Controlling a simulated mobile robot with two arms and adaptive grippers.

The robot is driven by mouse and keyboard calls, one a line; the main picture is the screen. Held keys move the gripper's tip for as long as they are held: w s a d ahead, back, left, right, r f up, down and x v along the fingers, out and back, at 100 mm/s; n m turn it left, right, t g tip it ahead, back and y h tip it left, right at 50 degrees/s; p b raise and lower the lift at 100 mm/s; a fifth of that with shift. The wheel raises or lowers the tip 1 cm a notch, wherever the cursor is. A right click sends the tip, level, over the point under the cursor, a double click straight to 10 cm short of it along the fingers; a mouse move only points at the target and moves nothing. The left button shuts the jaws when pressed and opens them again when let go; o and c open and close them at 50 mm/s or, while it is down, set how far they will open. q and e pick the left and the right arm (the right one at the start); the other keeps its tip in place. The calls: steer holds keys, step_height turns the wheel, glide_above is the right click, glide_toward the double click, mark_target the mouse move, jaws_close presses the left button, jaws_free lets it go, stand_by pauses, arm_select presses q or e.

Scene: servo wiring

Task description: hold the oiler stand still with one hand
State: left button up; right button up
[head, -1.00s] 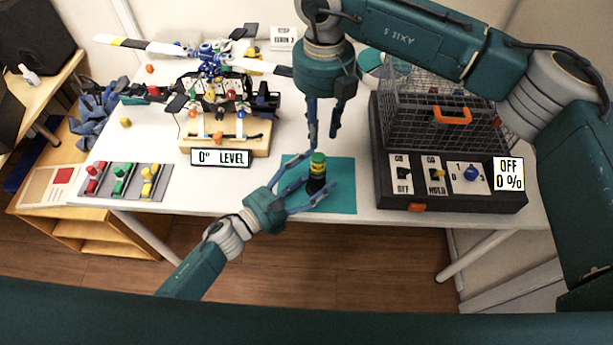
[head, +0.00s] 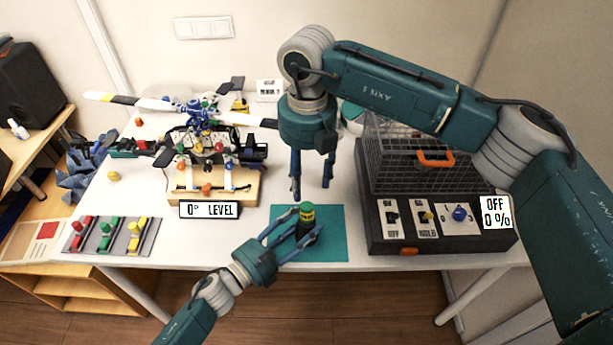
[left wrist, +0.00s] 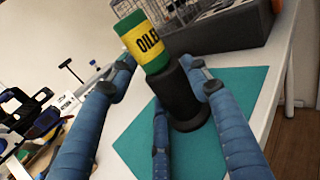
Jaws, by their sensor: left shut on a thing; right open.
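The oiler (head: 306,212), a small green and yellow bottle, sits upright in the black oiler stand (head: 302,231) on a teal mat (head: 333,248). In the left wrist view the oiler (left wrist: 143,40) shows its label and the round stand (left wrist: 185,100) is below it. My left gripper (head: 307,232) is shut on the stand, with its blue fingers around the stand's sides. The fingers partly hide the stand in the head view. My right gripper (head: 312,192) is open and empty, pointing down, with its fingertips just above the oiler in the picture.
A black control box (head: 440,236) with a wire cage (head: 420,165) stands to the right. A helicopter rig (head: 208,150) on a wooden base with a level sign (head: 209,209) is at the left. A grey tray (head: 108,235) with coloured clamps lies at the front left.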

mark_target(307, 206)
step_height(307, 206, down, 10)
steer(key=shift+r, duration=0.1)
stand_by(0.4)
jaws_close()
